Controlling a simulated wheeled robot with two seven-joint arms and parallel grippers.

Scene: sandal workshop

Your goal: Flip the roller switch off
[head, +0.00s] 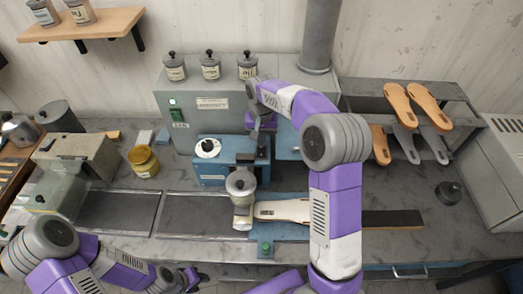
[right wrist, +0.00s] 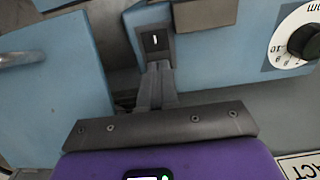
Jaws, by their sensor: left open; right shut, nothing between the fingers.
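The roller switch (right wrist: 155,40) is a small black rocker with a white mark, set in a blue housing (right wrist: 150,18) in the right wrist view. My right gripper (right wrist: 156,68) is shut and empty, its fingertips just below the switch in that view; I cannot tell whether they touch it. In the head view my right gripper (head: 254,132) is over the blue roller machine (head: 210,172), beside its white dial (head: 208,147), and the switch is hidden there. My left gripper (head: 184,280) is open and empty at the bottom left, away from the machine.
A grey cabinet (head: 212,115) with a green-lit switch (head: 174,113) and several pots stands behind. A yellow jar (head: 143,161) stands left.

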